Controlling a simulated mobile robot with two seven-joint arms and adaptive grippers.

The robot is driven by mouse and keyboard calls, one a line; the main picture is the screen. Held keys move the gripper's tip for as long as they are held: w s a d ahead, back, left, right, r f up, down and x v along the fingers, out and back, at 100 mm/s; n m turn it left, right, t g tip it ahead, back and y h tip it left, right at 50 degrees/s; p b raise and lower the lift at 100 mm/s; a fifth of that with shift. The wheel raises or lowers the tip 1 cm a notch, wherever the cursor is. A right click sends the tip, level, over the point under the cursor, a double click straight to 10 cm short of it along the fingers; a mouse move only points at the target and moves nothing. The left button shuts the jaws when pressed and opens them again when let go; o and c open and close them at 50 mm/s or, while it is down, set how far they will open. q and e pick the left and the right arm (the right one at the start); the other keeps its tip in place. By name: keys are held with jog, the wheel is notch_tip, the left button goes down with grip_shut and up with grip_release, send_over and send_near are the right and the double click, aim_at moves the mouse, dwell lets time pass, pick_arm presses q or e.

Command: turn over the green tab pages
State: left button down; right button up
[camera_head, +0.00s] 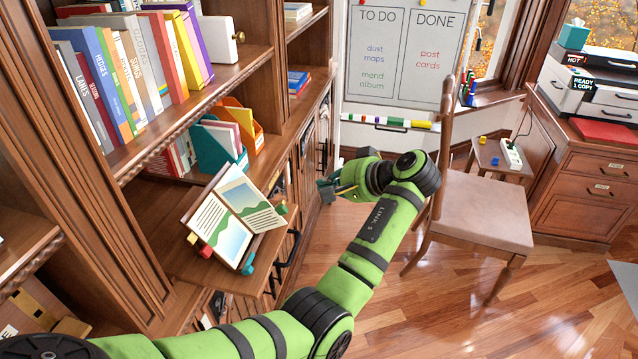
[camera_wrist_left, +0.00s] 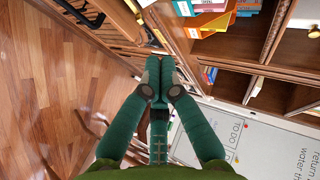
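An open book (camera_head: 236,213) with printed text and green-and-blue pictures lies tilted on a pull-out board of the bookcase. My right gripper is in neither view.
The pull-out board (camera_head: 190,262) juts from the bookcase, with teal and orange file holders (camera_head: 240,128) behind the book. A wooden chair (camera_head: 485,212) stands right of my left arm, and a whiteboard (camera_head: 405,50) stands behind. The floor between bookcase and chair is mostly clear.

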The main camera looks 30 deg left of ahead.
pick_arm(q)
jog(key=s+p+x, duration=0.1)
jog(key=p+x, duration=0.2)
jog(key=x, duration=0.7)
jog(key=s+p, duration=0.3)
jog(key=shift+s+d+r, duration=0.1)
jog(key=shift+s+d, duration=0.15)
jog(key=shift+d, duration=0.15)
jog(key=shift+w, duration=0.1)
